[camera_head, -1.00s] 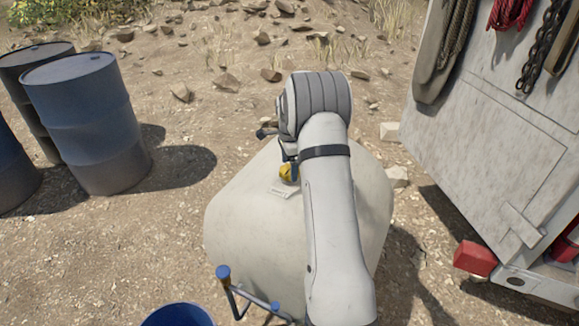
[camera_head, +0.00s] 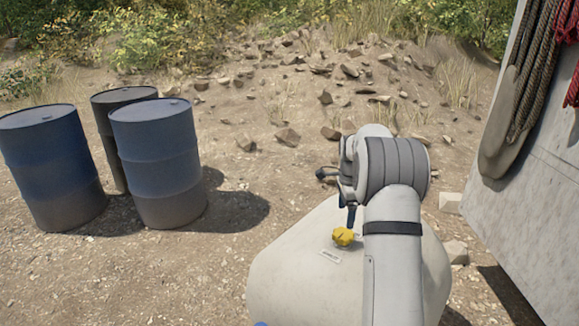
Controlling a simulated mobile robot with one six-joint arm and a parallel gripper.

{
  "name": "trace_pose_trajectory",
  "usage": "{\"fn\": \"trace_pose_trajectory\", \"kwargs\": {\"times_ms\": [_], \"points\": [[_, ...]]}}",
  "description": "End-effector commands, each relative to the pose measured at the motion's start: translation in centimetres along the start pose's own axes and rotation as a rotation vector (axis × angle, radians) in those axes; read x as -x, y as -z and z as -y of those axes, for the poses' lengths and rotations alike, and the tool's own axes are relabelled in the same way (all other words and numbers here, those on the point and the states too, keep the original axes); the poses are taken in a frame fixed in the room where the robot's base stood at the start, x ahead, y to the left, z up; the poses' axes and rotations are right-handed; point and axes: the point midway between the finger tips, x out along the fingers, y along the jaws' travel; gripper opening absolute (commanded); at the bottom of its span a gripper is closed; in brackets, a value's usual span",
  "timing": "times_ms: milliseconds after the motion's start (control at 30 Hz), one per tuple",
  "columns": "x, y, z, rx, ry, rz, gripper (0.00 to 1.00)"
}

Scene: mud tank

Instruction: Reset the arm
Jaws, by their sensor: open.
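My arm (camera_head: 393,265) reaches up from the bottom right of the head view, over a pale tank (camera_head: 290,275). Its thick grey wrist joint (camera_head: 397,170) is at the top. My gripper (camera_head: 336,193) shows as dark parts left of and below the wrist, partly hidden by it. It looks open, with nothing seen in it. A yellow cap (camera_head: 342,237) sits on the tank top just below it, beside a small white label (camera_head: 330,256). I cannot tell whether the gripper touches the cap.
Several drums stand at the left: a blue one (camera_head: 158,165), a darker blue one (camera_head: 52,165) and a dark one behind. A pale panel (camera_head: 545,200) with hanging ropes (camera_head: 537,85) is at the right. Stones lie behind the tank; bare ground lies at its left.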

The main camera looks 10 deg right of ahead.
Motion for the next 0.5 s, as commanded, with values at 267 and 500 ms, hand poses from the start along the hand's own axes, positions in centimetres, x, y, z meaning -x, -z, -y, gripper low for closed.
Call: {"fn": "trace_pose_trajectory", "kwargs": {"times_ms": [267, 500], "points": [[4.4, -3.0, -3.6, 0.208, 0.030, -0.007, 0.81], [10.0, -7.7, -11.9, 0.614, 0.079, -0.030, 0.81]]}}
